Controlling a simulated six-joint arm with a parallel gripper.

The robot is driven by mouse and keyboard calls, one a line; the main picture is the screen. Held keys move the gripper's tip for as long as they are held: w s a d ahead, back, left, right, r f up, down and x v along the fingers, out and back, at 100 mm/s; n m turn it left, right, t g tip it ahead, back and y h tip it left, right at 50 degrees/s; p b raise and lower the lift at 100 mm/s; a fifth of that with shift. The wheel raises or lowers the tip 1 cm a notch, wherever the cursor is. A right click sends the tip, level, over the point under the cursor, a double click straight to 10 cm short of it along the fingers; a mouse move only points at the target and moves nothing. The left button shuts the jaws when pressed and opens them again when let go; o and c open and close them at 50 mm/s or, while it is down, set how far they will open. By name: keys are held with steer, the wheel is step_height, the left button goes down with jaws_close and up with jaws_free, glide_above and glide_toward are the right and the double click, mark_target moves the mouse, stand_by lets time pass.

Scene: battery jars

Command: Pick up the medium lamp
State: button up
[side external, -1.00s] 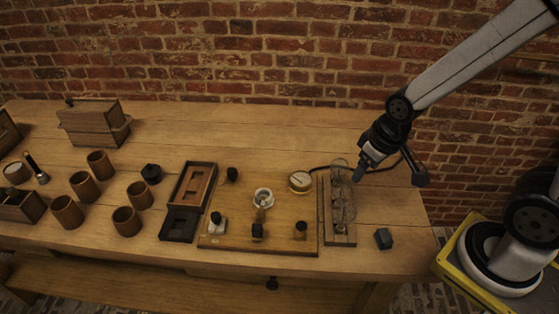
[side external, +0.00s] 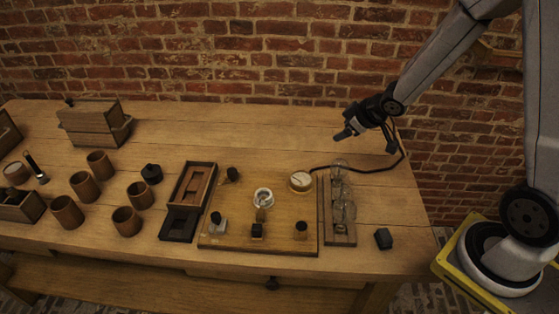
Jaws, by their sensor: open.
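Clear glass lamps stand in a row on a narrow wooden rack (side external: 350,238) at the right of the board. The far lamp (side external: 340,168), the middle lamp (side external: 337,189) and the near lamp (side external: 342,212) overlap in this view. Their sizes are hard to compare, so I cannot tell for sure which is the medium one. My gripper (side external: 367,142) is open and empty, above and behind the far end of the rack, apart from the lamps.
A wooden board (side external: 280,235) with a round gauge (side external: 300,181), a white socket (side external: 263,196) and dark knobs lies left of the rack. A black cable runs behind the lamps. Several brown cups stand left.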

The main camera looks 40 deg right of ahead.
steer(key=w+d+f+n+t+y, duration=0.2)
steer(key=w+d+f+n+y, duration=0.1)
steer(key=n+g+y, duration=0.2)
steer(key=n+y, duration=0.2)
steer(key=y, duration=0.5)
glide_toward(335, 163)
steer(key=shift+x, duration=2.4)
steer(key=shift+a+r, duration=0.15)
steer(key=shift+r, duration=0.05)
steer(key=shift+x, duration=2.5)
